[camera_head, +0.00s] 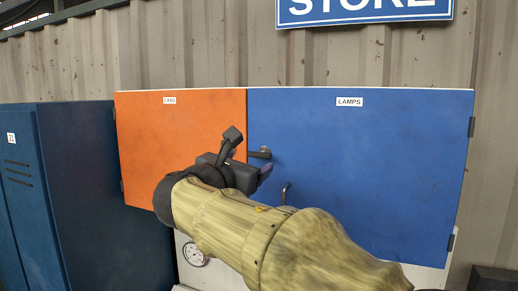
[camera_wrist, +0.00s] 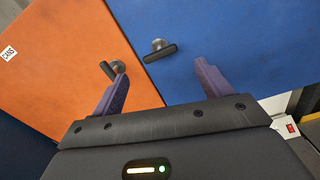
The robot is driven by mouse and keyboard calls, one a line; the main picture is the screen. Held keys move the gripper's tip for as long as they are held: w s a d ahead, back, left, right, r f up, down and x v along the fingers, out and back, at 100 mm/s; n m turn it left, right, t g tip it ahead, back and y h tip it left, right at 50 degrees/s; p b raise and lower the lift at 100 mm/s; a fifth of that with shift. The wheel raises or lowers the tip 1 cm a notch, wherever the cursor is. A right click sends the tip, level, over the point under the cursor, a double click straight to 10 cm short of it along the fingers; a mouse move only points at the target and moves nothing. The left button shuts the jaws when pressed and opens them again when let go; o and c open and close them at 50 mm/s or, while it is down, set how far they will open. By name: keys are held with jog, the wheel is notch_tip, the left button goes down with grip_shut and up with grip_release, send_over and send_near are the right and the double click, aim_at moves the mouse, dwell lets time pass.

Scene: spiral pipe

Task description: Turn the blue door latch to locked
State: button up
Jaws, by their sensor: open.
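The blue door (camera_head: 370,160), labelled LAMPS, is closed beside the orange door (camera_head: 150,125), labelled CANS. The blue door's dark latch (camera_head: 261,153) has a round knob and a bar lying roughly level near the seam between the doors. It also shows in the wrist view (camera_wrist: 160,50), ahead of the space between my fingers and apart from them. My gripper (camera_wrist: 160,70) is open and empty. In the wrist view its left fingertip overlaps the orange door's latch (camera_wrist: 110,69); I cannot tell if they touch. In the head view my gripper (camera_head: 250,166) is just below the blue latch.
A thin grey hooked piece (camera_head: 286,190) shows above my arm against the blue door. A round gauge (camera_head: 195,254) sits on a white panel below the doors. A dark blue locker (camera_head: 95,190) stands at the left. A red switch (camera_wrist: 291,128) is at the right in the wrist view.

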aim_at(258, 157)
jog(key=p+x, duration=0.3)
jog(key=x, duration=0.4)
jog(key=shift+w+d, duration=0.1)
jog(key=shift+w, duration=0.3)
jog(key=c, duration=1)
jog(key=shift+f, duration=0.1)
